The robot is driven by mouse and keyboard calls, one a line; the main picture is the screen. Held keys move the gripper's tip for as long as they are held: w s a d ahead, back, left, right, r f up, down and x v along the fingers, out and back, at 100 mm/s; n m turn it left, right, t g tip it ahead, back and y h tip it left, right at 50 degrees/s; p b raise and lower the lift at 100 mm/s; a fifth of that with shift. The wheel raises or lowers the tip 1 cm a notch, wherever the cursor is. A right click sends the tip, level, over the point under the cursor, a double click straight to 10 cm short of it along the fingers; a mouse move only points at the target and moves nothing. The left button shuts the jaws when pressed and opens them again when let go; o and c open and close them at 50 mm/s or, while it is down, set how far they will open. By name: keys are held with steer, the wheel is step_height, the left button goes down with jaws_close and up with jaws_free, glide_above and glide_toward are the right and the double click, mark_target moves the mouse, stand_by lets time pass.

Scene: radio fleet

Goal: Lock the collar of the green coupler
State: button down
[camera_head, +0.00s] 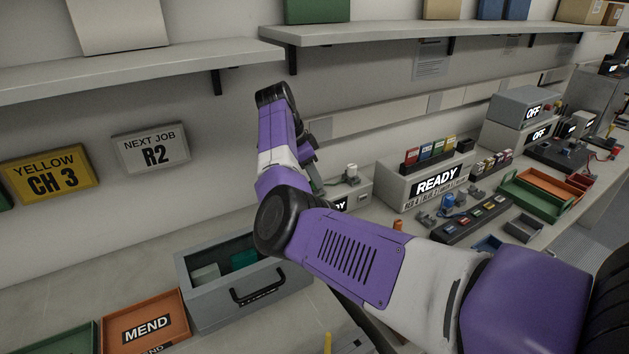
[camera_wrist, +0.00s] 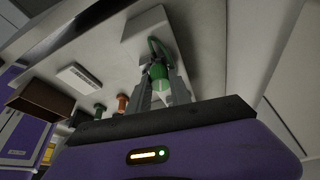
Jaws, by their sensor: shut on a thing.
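The green coupler (camera_wrist: 158,71) shows in the wrist view, with a green cable loop (camera_wrist: 152,46) at its far end and a pale light-coloured part at its near end. It sits against a pale box face (camera_wrist: 147,24). My gripper (camera_wrist: 161,79) has its two grey fingers on either side of the coupler and is shut on it. The picture is too small to tell whether the collar is turned or locked. In the head view my purple arm hides the coupler and most of the gripper.
In the wrist view an orange knob-like part (camera_wrist: 122,103) stands left of the fingers, near a dark brown box (camera_wrist: 41,101). In the head view a READY unit (camera_head: 425,184), a grey drawer box (camera_head: 215,300) and an orange MEND tray (camera_head: 142,318) occupy the bench.

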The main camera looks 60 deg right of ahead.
steer(key=shift+f, duration=0.15)
steer(key=shift+f+m+y+b, duration=0.1)
steer(key=shift+m+y+b, duration=0.2)
steer(key=shift+m+b, duration=0.45)
steer(key=shift+m+g+y+b, duration=0.5)
steer(key=shift+m+b, duration=0.75)
steer(key=shift+m, duration=0.4)
steer(key=c, duration=1.1)
jaws_free()
